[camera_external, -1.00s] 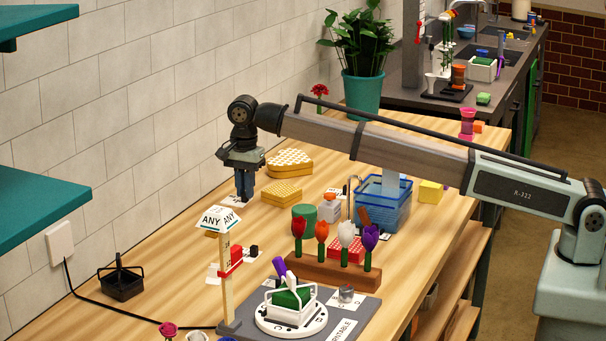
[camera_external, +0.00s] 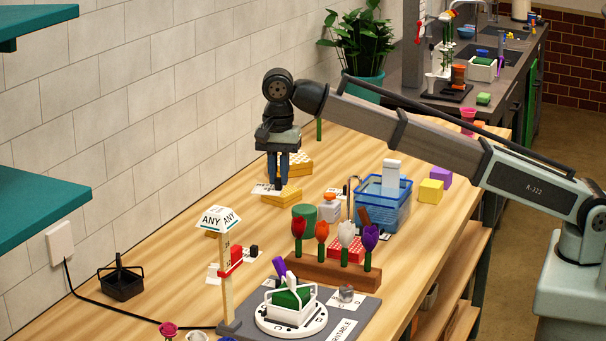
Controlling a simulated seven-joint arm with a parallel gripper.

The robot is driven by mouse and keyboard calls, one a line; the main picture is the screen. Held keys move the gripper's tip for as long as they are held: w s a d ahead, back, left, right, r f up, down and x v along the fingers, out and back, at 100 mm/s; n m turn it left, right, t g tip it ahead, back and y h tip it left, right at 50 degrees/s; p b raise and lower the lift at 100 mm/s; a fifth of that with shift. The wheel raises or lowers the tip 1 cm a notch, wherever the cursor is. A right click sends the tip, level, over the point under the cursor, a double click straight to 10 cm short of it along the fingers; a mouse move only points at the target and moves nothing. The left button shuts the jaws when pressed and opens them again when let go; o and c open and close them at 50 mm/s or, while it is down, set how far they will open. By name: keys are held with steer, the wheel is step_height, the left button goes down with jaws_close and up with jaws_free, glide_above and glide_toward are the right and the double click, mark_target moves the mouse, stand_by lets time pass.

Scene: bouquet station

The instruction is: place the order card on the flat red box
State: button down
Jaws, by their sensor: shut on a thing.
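My gripper (camera_external: 277,184) is above the back part of the wooden table, pointing down, with dark blue fingers. It is shut on a white card (camera_external: 264,189) with dark marks, which I take to be the order card; its print is too small to read. The card is roughly level and sticks out left of the fingers, in front of a yellow patterned block. A flat red box (camera_external: 338,247) with a light-dotted top lies behind the row of tulips, to the right of and nearer than my gripper. The tulips and their wooden stand partly hide it.
Tulips in a wooden stand (camera_external: 330,272), a green cylinder (camera_external: 304,213), a white bottle with an orange top (camera_external: 330,208) and a blue basket (camera_external: 383,210) surround the red box. A signpost (camera_external: 226,270) and turntable (camera_external: 290,318) stand nearer. The left table area is mostly clear.

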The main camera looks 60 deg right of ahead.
steer(key=s, duration=0.9)
steer(key=m, duration=0.3)
glide_above(359, 245)
step_height(359, 245, down, 3)
steer(key=shift+f, duration=4.6)
steer(key=shift+f, duration=0.1)
steer(key=c, duration=1.1)
jaws_free()
step_height(359, 245, up, 8)
steer(key=shift+f, duration=0.15)
